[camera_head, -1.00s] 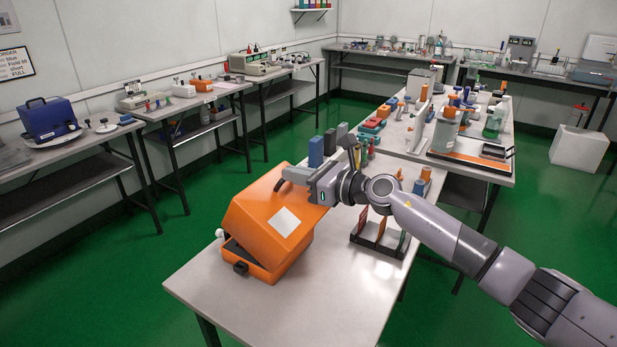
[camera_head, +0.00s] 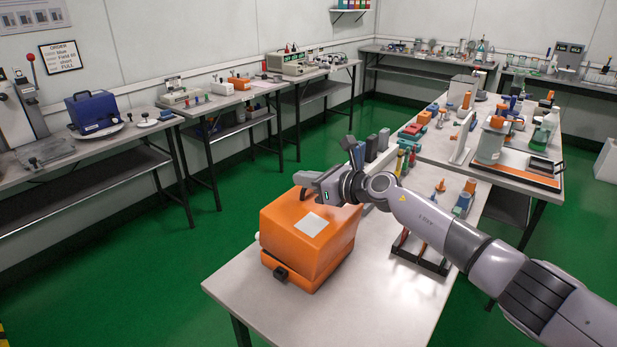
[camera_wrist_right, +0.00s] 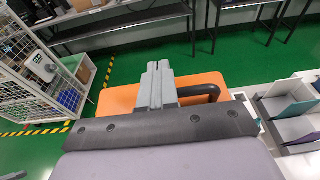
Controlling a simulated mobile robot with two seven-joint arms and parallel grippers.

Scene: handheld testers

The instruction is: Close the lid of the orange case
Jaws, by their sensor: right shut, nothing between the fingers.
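The orange case (camera_head: 292,238) sits on the near end of the light table. Its lid, with a white label (camera_head: 311,225), lies down over the base. A dark latch (camera_head: 280,273) is on the front of the base. My right gripper (camera_head: 303,182) is shut and empty at the lid's far top edge, by the dark handle. In the right wrist view the shut fingers (camera_wrist_right: 158,82) are over the orange lid (camera_wrist_right: 204,82), beside the handle (camera_wrist_right: 203,92); contact is unclear. My left gripper is out of view.
A dark rack (camera_head: 420,257) with upright coloured boards stands right of the case, under my right arm. Several blocks and small parts stand behind it. The near part of the table (camera_head: 370,315) is clear.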

